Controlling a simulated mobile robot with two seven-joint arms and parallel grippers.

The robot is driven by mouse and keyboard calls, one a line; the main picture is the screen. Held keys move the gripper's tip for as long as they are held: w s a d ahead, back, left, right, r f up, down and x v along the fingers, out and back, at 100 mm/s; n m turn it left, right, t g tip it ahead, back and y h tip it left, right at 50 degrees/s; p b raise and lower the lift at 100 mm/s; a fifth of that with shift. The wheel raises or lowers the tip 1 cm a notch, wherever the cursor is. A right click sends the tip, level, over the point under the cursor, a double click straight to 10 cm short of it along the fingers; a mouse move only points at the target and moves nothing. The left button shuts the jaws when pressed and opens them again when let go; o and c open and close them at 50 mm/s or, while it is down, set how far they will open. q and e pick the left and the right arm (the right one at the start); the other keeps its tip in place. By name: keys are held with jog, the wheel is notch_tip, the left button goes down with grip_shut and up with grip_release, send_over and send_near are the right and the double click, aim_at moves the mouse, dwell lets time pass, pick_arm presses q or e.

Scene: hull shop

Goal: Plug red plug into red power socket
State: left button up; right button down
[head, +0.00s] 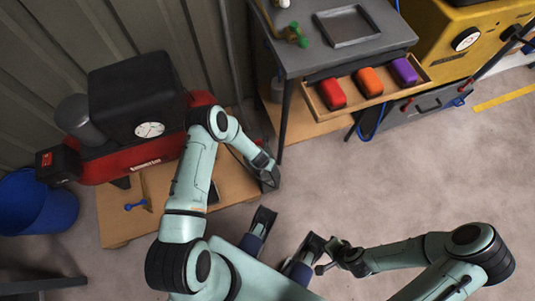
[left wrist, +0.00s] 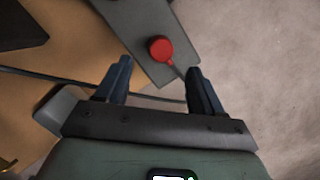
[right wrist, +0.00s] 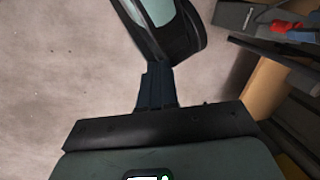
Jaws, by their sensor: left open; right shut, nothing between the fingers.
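My left gripper (head: 270,178) is open and empty above the floor by the low wooden pallet. In the left wrist view, its open fingers (left wrist: 159,66) frame a round red piece (left wrist: 160,48) on a long grey bar. I cannot tell whether this piece is the plug or the socket. A similar red piece (right wrist: 284,27) shows on a grey part at the right wrist view's upper right. My right gripper (head: 324,267) is shut and empty, low and to the right; its closed fingers (right wrist: 156,85) show in its wrist view. In the head view, the left gripper hides its surroundings.
A red and black machine (head: 140,120) stands on a wooden pallet (head: 125,232) at left, with a blue bucket (head: 40,205) beside it. A grey table (head: 300,55) with an open drawer holding red, orange and purple blocks stands behind.

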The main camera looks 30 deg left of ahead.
pick_arm(q)
jog(key=shift+w+f, duration=0.25)
jog(key=shift+f, duration=0.4)
pick_arm(e)
jog(key=shift+w+d+f, duration=0.2)
jog(key=shift+w+f, duration=0.1)
jog(key=shift+w, duration=0.1)
pick_arm(q)
jog(key=x, duration=0.1)
jog(key=b+x, duration=0.1)
jog(key=x, duration=0.1)
jog(key=b+x, duration=0.1)
jog(key=x, duration=0.1)
jog(key=shift+w+r, duration=0.1)
jog(key=shift+w, duration=0.15)
jog(key=shift+w+b, duration=0.1)
jog(key=shift+b, duration=0.2)
pick_arm(e)
jog(key=shift+t+h, duration=0.3)
jog(key=shift+t, duration=0.4)
jog(key=w+f, duration=0.1)
jog(key=w+d, duration=0.1)
jog(key=w+f, duration=0.1)
jog(key=shift+w+d+f, duration=0.3)
jog(key=shift+d, duration=0.1)
pick_arm(q)
jog(key=c, duration=1.1)
